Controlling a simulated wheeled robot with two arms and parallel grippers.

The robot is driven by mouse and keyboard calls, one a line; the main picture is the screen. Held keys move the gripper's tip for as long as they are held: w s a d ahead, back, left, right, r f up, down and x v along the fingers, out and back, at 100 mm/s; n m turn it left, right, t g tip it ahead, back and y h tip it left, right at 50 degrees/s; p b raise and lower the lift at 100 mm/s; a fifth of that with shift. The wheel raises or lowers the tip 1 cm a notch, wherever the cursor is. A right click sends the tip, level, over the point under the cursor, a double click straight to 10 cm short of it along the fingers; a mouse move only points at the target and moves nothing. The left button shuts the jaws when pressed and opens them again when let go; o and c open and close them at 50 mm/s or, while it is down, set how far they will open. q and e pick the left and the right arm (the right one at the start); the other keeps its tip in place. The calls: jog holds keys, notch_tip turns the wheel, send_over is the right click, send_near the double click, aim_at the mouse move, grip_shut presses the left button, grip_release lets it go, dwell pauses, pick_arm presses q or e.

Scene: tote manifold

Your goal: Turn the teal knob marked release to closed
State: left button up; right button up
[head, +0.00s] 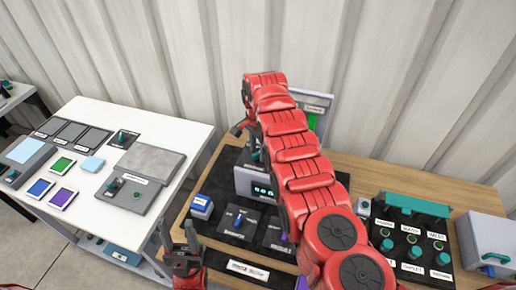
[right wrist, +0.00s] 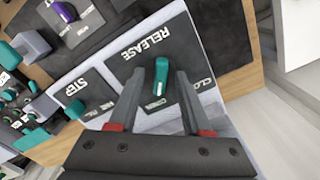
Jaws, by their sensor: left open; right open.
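The teal knob (right wrist: 163,82) stands on a dark plate (right wrist: 135,72) marked RELEASE, seen upside down in the right wrist view. Its handle lies nearly along the picture's vertical, its lower end beside a small white label that seems to read OPEN. A partly cut-off label starting CLO is to its right. My right gripper (right wrist: 161,76) is open, one finger on each side of the knob; I cannot tell whether they touch it. In the head view my red right arm hides this area. My left gripper (head: 187,262) is open and empty near the front edge of the wooden table.
A second teal knob (right wrist: 75,108) on a plate marked STEP sits left of the release plate. In the head view, a block of teal buttons (head: 412,240) and a grey box (head: 485,240) stand on the right. A white table (head: 95,215) with panels stands on the left.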

grip_shut()
dwell(0.4)
jog(key=shift+w+f+n+b, duration=0.1)
jog(key=shift+f+n+b, duration=0.05)
jog(key=shift+n+b, duration=0.6)
jog(key=n+b, duration=0.5)
jog(key=b, duration=0.2)
jog(key=shift+n, duration=0.25)
jog(key=n+b, duration=0.1)
jog(key=n, duration=0.1)
jog(key=shift+n, duration=0.3)
jog(key=n, duration=0.4)
jog(key=shift+r, duration=0.3)
jog(key=shift+n, duration=0.3)
